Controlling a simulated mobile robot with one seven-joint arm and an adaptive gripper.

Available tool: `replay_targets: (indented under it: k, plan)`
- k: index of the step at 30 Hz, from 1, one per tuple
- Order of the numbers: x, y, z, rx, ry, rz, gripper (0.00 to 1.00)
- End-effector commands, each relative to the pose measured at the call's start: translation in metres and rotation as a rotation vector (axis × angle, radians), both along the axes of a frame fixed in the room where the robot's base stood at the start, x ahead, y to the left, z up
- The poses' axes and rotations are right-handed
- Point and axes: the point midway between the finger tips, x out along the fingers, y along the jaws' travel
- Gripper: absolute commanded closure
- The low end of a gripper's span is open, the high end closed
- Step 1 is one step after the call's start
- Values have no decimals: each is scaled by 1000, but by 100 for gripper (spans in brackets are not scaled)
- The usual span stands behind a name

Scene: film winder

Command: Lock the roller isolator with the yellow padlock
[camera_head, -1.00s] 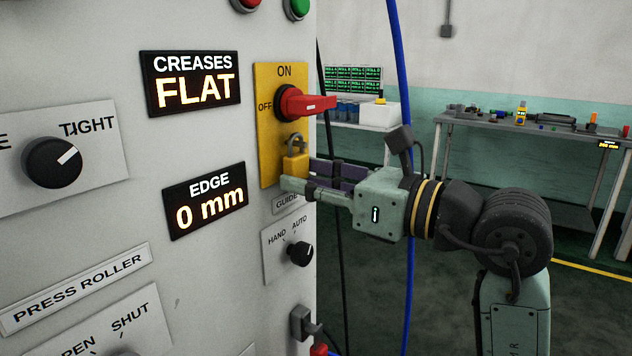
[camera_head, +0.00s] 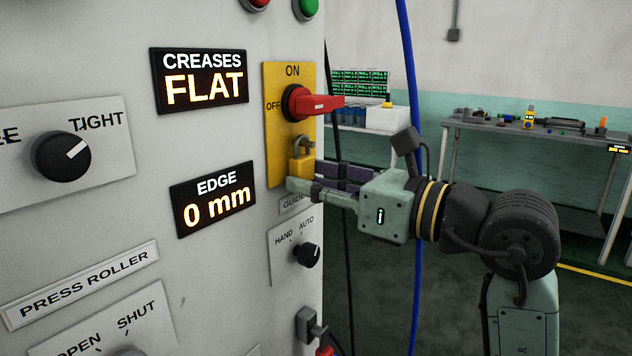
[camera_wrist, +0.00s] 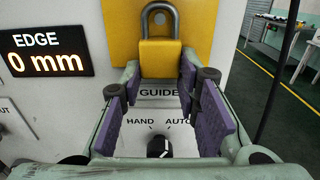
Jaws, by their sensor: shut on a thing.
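The roller isolator has a yellow plate (camera_head: 276,130) marked ON at the top and OFF at the left. Its red handle (camera_head: 322,102) points to the right in the head view. The yellow padlock (camera_head: 301,168) is upright below the handle, in front of the plate. Its grey shackle (camera_wrist: 160,18) looks closed in the wrist view; I cannot tell whether it passes through anything. My gripper (camera_head: 303,178) is shut on the padlock body (camera_wrist: 160,58), with one finger on each side. The near finger hides the body's lower part in the head view.
The grey panel carries a HAND/AUTO knob (camera_head: 307,254) just below the gripper, an EDGE display (camera_head: 213,200) and a tension knob (camera_head: 62,157) to the left. A blue cable (camera_head: 412,150) hangs behind my gripper. A bench (camera_head: 540,132) stands at the back right.

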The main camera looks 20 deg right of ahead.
Motion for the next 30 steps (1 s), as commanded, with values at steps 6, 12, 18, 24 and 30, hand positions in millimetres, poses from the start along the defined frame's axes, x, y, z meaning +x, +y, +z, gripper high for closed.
replay_targets:
  k: [6, 12, 18, 24, 30]
  plan:
    - [0, 1, 0, -1, 1, 1, 100]
    - [0, 1, 0, 0, 0, 1, 61]
    - [0, 0, 0, 0, 0, 0, 48]
    - [0, 0, 0, 0, 0, 0, 47]
    - [-4, -4, 0, 0, 0, -2, 47]
